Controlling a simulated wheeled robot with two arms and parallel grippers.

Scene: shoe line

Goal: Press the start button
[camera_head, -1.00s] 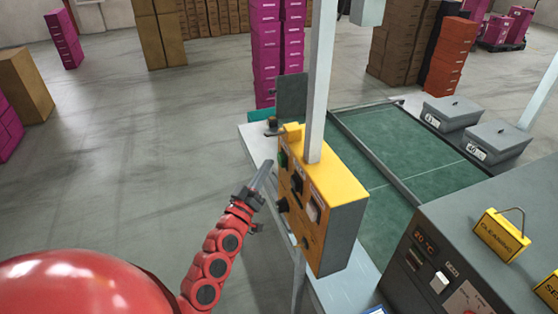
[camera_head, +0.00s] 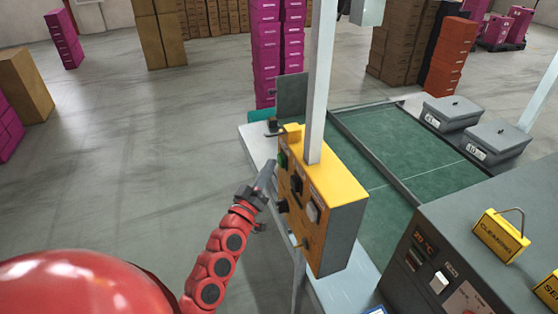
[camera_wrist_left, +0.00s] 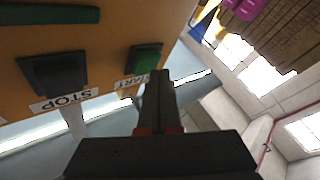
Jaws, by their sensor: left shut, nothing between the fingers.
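The yellow control box (camera_head: 338,180) is fixed to a pale post. Its green start button (camera_head: 283,160) sits at the upper left of the panel face. In the left wrist view the green button (camera_wrist_left: 145,58) shows above a START label, beside a dark STOP button (camera_wrist_left: 55,74). My left gripper (camera_head: 270,170) is shut and empty, its tips close to the panel by the green button. In the left wrist view its fingers (camera_wrist_left: 158,82) overlap the button's lower right edge and part of the label. I cannot tell whether they touch it. My right gripper is not in view.
The pale post (camera_head: 320,80) rises above the box. A green-topped table (camera_head: 440,180) stands behind it, with grey lidded bins (camera_head: 452,112). A grey machine (camera_head: 440,225) with a temperature display is at the right.

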